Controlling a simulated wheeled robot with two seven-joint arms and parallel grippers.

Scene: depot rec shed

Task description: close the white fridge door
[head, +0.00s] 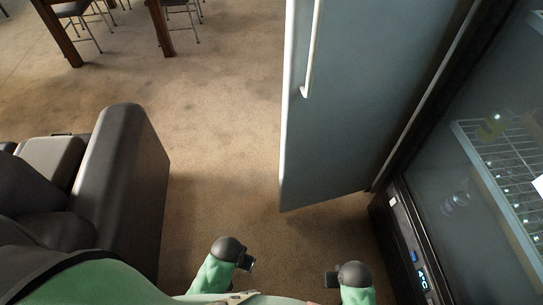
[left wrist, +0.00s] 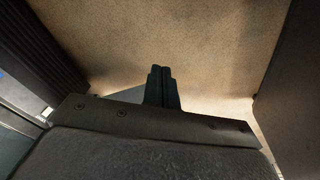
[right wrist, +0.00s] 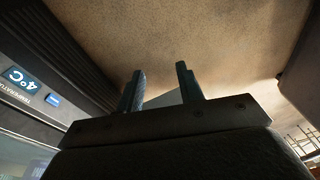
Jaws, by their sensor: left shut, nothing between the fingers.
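The fridge door (head: 345,110) is a tall pale grey-blue panel in the head view, right of centre, standing out over the carpet. Its white bar handle (head: 311,50) runs down near the left edge. The fridge's interior is not clearly visible, and I cannot tell the door's exact angle. My left gripper (head: 250,265) is low in the head view, below and left of the door's bottom corner; its fingers are together and empty in the left wrist view (left wrist: 160,70). My right gripper (head: 328,280) is below the door, apart from it; its fingers are spread and empty in the right wrist view (right wrist: 160,70).
A black glass-fronted cooler (head: 405,240) with wire shelves and a lit display stands close on the right. A dark armchair (head: 122,190) is on the left. Wooden table legs (head: 160,28) and stools are at the back left. Open carpet (head: 215,110) lies between armchair and door.

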